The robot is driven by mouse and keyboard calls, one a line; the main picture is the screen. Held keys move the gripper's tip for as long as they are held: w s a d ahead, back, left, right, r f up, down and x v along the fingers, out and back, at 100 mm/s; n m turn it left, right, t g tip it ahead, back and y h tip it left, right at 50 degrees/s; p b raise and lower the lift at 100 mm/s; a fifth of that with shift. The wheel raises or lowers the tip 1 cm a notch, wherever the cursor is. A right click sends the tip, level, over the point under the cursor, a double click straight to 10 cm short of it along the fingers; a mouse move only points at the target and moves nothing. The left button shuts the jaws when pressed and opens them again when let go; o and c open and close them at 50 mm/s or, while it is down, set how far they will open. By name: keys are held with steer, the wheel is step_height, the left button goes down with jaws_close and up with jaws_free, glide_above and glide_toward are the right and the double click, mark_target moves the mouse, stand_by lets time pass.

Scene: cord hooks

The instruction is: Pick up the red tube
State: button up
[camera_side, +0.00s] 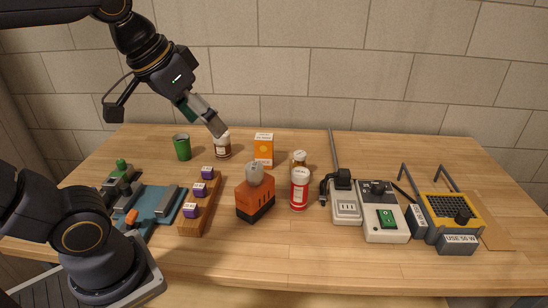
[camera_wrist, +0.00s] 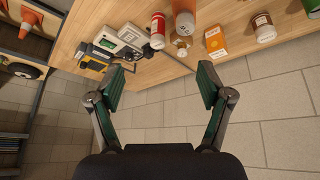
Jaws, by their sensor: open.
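The red tube (camera_side: 300,190) is a red cylinder with a white cap and label, standing upright on the wooden bench right of the orange block-shaped tool. In the wrist view the red tube (camera_wrist: 157,30) is near the top, beyond the fingertips. My gripper (camera_side: 216,130) is raised at the back left, near the brown white-capped bottle, well left of the tube. In the wrist view my gripper (camera_wrist: 162,85) is open, with nothing between its green-padded fingers.
An amber bottle (camera_side: 299,158) stands close behind the tube. The orange tool (camera_side: 255,195) is to its left, an orange box (camera_side: 264,148) behind left, and a power strip (camera_side: 345,203) to its right. A green cup (camera_side: 182,147) stands back left. Bench in front is clear.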

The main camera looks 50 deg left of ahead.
steer(key=w+r+g, duration=0.2)
steer(key=w+r, duration=0.1)
steer(key=w, duration=0.8)
steer(key=n+g, duration=0.1)
steer(key=g, duration=0.2)
glide_above(300, 172)
step_height(300, 172, down, 11)
steer(key=shift+g, duration=0.3)
step_height(300, 172, down, 14)
steer(key=shift+r, duration=0.15)
steer(key=shift+w+f, duration=0.15)
steer(key=shift+f, duration=3)
steer(key=shift+c, duration=0.5)
steer(key=shift+r, duration=0.1)
steer(key=c, duration=1.3)
